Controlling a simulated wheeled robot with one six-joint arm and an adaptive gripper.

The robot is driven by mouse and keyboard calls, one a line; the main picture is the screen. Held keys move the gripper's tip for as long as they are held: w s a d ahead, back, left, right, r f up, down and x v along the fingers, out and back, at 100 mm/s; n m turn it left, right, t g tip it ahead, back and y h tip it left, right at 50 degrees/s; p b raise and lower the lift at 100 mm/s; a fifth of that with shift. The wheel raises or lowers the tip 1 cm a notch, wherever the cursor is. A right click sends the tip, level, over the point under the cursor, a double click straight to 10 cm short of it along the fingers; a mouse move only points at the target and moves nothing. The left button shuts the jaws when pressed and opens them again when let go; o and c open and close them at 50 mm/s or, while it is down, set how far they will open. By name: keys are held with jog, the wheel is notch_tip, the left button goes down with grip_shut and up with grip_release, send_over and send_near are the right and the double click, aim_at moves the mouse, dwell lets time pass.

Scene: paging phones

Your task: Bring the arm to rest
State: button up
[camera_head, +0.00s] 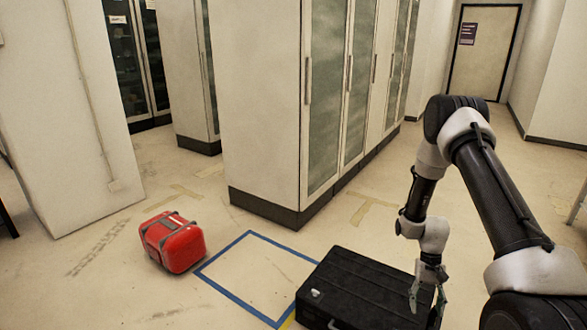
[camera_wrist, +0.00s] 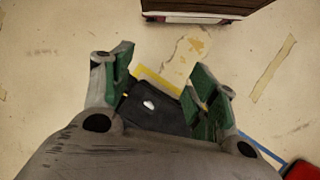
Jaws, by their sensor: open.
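My arm (camera_head: 490,190) reaches in from the right in the head view and bends down at the elbow. My gripper (camera_head: 427,296) points down over the right part of a black case (camera_head: 350,285) that lies on the floor. In the wrist view my gripper (camera_wrist: 163,95) has its two green-padded fingers spread apart with nothing between them. Part of the black case (camera_wrist: 158,108) shows below and between the fingers. I cannot tell how high the fingertips are above the case.
A red case (camera_head: 172,242) lies on the floor left of a blue taped square (camera_head: 220,285). Tall cabinets (camera_head: 270,100) with glass doors stand behind. A door (camera_head: 483,50) is at the back right. The floor between the cabinets and the right wall is mostly clear.

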jog(key=s+a+r+n+t, duration=0.1)
jog(key=s+r, duration=0.1)
jog(key=r, duration=1.1)
jog(key=s+a+r+n, duration=0.1)
jog(key=s+r, duration=0.1)
jog(key=r, duration=1.1)
jog(key=s+a+r+t, duration=0.1)
jog(key=s+r+t, duration=0.3)
jog(key=s+r, duration=0.3)
jog(key=s+a+r+n+t, duration=0.1)
jog(key=s+r+t, duration=0.3)
jog(key=r, duration=1.2)
jog(key=s+a, duration=0.1)
jog(key=s, duration=0.3)
jog(key=shift+s+r+h, duration=0.15)
jog(key=shift+r+h, duration=0.05)
jog(key=shift+h, duration=0.1)
